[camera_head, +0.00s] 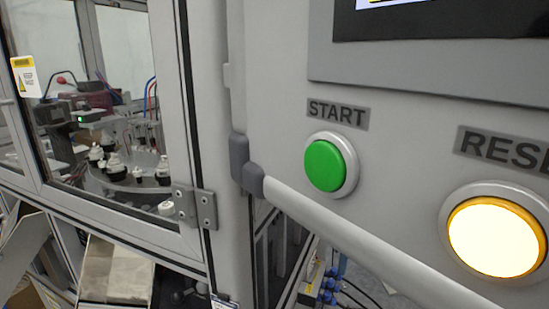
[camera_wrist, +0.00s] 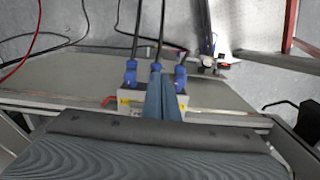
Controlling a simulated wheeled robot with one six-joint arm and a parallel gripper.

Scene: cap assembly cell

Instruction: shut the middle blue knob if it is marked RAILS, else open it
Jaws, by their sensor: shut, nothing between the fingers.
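Three blue knobs with dark hoses stand in a row on a pale block (camera_wrist: 143,109) in the wrist view. They are the left knob (camera_wrist: 130,76), the middle knob (camera_wrist: 155,68) and the right knob (camera_wrist: 180,76). My gripper (camera_wrist: 161,88) is shut and empty, its fingers overlapping the block and the lower part of the middle knob. I cannot tell whether it touches that knob. No marking for the middle knob is readable, and its setting is unclear. Small blue fittings (camera_head: 329,284) also show low in the head view, where my gripper is not seen.
In the head view, a panel carries a green START button (camera_head: 325,166) and a lit RESET button (camera_head: 492,237), with a grey rail (camera_head: 350,238) below. A glazed door (camera_head: 110,120) is at left. A red cable (camera_wrist: 30,50) lies at left in the wrist view.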

